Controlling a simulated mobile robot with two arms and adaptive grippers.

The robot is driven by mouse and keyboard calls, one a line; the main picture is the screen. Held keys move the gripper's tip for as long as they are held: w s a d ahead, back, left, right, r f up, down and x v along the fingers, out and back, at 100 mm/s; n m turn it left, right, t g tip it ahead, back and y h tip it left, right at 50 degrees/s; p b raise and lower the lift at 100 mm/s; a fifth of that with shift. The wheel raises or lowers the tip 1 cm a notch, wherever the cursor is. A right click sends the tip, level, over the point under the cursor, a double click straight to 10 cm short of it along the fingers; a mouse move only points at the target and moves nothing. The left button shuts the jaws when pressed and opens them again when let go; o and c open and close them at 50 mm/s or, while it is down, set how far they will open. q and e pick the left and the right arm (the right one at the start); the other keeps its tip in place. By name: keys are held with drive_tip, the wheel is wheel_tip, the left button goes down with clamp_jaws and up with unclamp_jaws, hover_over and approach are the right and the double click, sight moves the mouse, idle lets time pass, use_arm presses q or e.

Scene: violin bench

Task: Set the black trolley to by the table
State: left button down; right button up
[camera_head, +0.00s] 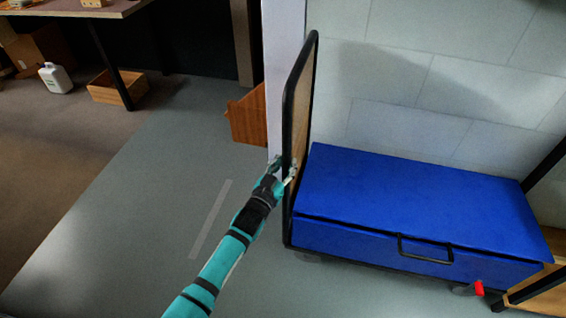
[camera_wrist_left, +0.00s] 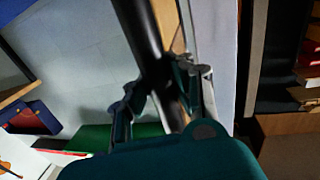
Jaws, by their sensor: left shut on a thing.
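The black trolley (camera_head: 287,118) stands at the middle right in the head view. It has a tall black tube handle frame with a wood-coloured panel, and a long blue box lies on its deck. My left gripper (camera_head: 282,174) is shut on the near upright tube of that frame, about halfway up. The left wrist view shows the black tube (camera_wrist_left: 143,35) running between the fingers (camera_wrist_left: 160,96). A table (camera_head: 75,6) with a dark leg shows at the top left, partly cut off. My right gripper is not in view.
The blue box (camera_head: 410,205) has a black handle on its front. A pale wall stands close behind it. A brown wooden box (camera_head: 247,117) sits left of the trolley. A white jug (camera_head: 55,78) and open crate (camera_head: 117,90) are near the table. The grey floor (camera_head: 130,190) between is clear.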

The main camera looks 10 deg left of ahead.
use_arm(q)
drive_tip(key=shift+s+d+f, duration=0.2)
drive_tip(key=shift+d+f, duration=0.1)
drive_tip(key=c, duration=1.1)
unclamp_jaws()
drive_tip(key=shift+r, duration=0.15)
drive_tip(key=shift+c, duration=0.2)
drive_tip(key=shift+o, duration=0.3)
drive_tip(key=v, duration=1.2)
